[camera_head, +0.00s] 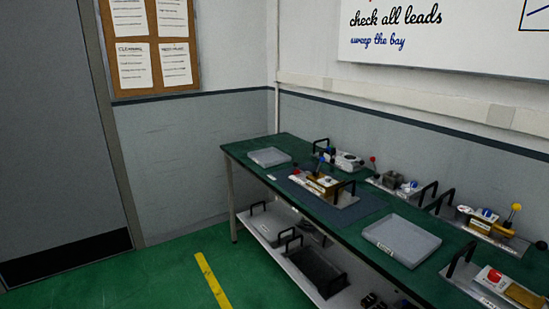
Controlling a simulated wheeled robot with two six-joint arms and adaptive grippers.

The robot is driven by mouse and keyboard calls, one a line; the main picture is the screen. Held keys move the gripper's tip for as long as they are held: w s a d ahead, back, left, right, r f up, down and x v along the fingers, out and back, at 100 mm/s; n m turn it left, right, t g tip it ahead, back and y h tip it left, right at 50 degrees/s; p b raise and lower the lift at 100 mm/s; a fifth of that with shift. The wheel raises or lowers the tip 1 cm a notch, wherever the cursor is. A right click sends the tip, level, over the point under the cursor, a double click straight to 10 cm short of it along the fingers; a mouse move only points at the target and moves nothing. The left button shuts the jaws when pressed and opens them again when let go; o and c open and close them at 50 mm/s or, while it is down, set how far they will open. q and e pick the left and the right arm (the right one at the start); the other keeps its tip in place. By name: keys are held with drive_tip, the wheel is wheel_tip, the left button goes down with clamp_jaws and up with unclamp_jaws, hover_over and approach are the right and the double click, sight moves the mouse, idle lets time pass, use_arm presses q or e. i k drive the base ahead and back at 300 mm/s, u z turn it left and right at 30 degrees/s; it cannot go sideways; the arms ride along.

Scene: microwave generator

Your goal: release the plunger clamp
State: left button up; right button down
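No gripper of mine is in view. Several small fixtures with metal plates and black handles stand on a green-topped bench (345,219). One fixture (323,186) sits on a dark mat near the bench's middle, with brass-coloured parts and a blue knob by it. Another fixture (487,221) at the right has a yellow ball knob (516,208) on a raised lever. A red knob (373,159) stands up near the grey-white fixture (347,160) at the back. The parts are too small to tell which is the plunger clamp or its state.
A grey tray (402,240) lies at the bench's front, and another tray (269,157) at its far left end. A unit with a red button (495,275) is at lower right. The lower shelf (266,226) holds black-handled items. Green floor left of the bench is clear.

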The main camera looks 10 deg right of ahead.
sight(321, 159)
drive_tip(key=u, duration=0.55)
drive_tip(key=i, duration=1.85)
drive_tip(key=z, duration=1.15)
drive_tip(key=i, duration=0.55)
drive_tip(key=z, duration=0.6)
